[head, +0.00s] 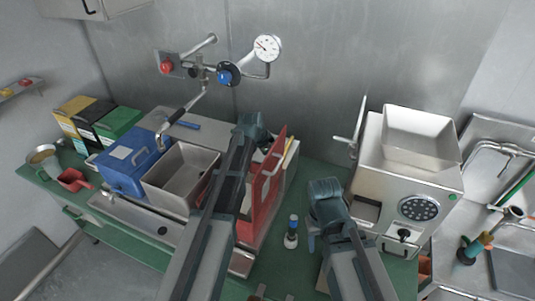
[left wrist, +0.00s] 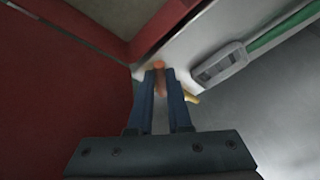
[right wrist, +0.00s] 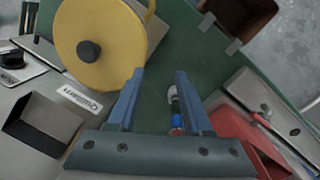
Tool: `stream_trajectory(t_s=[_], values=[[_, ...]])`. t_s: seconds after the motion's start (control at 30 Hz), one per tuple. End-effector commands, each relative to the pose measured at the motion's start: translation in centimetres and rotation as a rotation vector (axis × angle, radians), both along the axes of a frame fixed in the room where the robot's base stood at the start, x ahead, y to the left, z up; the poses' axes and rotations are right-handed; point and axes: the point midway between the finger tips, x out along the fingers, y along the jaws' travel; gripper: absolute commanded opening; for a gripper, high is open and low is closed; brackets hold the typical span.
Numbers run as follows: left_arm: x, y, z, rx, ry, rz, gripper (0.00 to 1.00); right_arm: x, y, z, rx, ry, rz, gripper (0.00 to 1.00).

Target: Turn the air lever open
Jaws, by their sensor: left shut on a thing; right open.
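In the left wrist view my left gripper (left wrist: 160,74) is shut on a small orange piece (left wrist: 158,82), beside a red panel and a pale surface. The piece may be the air lever, but I cannot tell its full shape or angle. In the head view my left gripper (head: 254,128) is behind the top of the red panel (head: 266,186), and its fingertips are hidden. A yellow stick (left wrist: 191,98) shows just right of the fingers. My right gripper (head: 318,212) is open and empty above the green table, left of the steel grinder (head: 410,185).
A small blue and white item (head: 291,238) stands on the green table (head: 285,262). A blue box (head: 131,163) and a steel bin (head: 182,168) are at left. Pipes with a gauge (head: 266,47) and a blue knob (head: 227,75) are on the wall. A yellow drum (right wrist: 105,42) is near my right gripper.

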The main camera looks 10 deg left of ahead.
Motion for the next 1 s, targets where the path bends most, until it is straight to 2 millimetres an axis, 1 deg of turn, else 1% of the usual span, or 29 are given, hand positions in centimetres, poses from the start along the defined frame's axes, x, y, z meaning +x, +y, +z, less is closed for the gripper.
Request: stream_trajectory(t_s=[0.2, 0.23, 0.37, 0.4, 0.77, 0.87, 1.0], values=[[0.0, 0.0, 0.0, -0.001, 0.001, 0.000, 0.00, 0.0, 0.0, 0.0, 0.000, 0.000, 0.000, 0.50], [0.0, 0.0, 0.0, 0.000, 0.001, -0.001, 0.20, 0.0, 0.0, 0.0, 0.000, 0.000, 0.000, 0.50], [0.0, 0.0, 0.0, 0.000, 0.001, -0.001, 0.44, 0.0, 0.0, 0.0, 0.000, 0.000, 0.000, 0.50], [0.0, 0.0, 0.0, 0.000, 0.001, -0.001, 0.47, 0.0, 0.0, 0.0, 0.000, 0.000, 0.000, 0.50], [0.0, 0.0, 0.2, -0.001, 0.000, -0.001, 0.47, 0.0, 0.0, 0.2, 0.000, 0.000, 0.000, 0.50], [-0.2, 0.1, 0.6, -0.001, 0.000, -0.001, 0.47, 0.0, 0.0, 0.6, 0.000, 0.000, -0.001, 0.50], [-0.7, 0.3, 1.8, -0.001, 0.000, -0.001, 0.47, 0.0, 0.0, 1.8, 0.001, 0.000, -0.003, 0.50]])
